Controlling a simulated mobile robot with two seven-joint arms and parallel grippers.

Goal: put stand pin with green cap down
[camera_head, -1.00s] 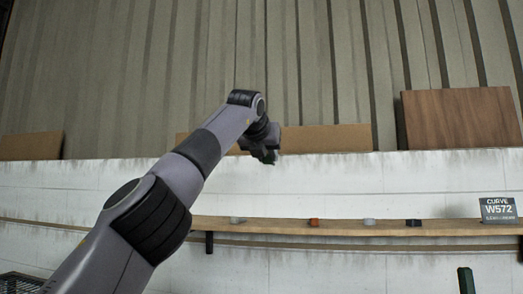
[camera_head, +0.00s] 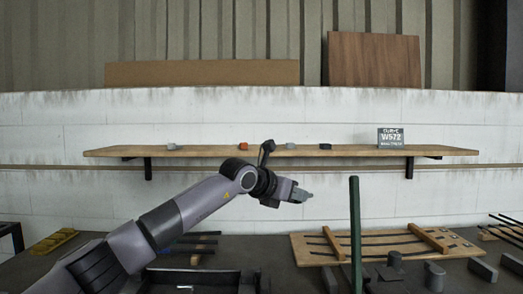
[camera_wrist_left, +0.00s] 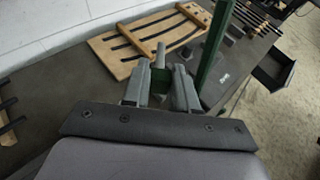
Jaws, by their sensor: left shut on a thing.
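My left gripper (camera_head: 302,194) is held out over the dark worktop, left of the upright green post. In the left wrist view its two fingers (camera_wrist_left: 159,92) are shut on the stand pin with green cap. The pin's grey shaft (camera_wrist_left: 160,56) sticks out beyond the fingertips, and a green part (camera_wrist_left: 157,99) shows between the fingers. The pin is too small to tell clearly in the head view. My right gripper is in neither view.
A green post (camera_head: 355,225) stands right of the gripper; it also shows in the wrist view (camera_wrist_left: 216,42). A wooden board with dark bars (camera_head: 454,247) lies behind. Small grey blocks (camera_head: 435,277) sit right. A wall shelf (camera_head: 220,152) holds small blocks and a sign (camera_head: 391,138).

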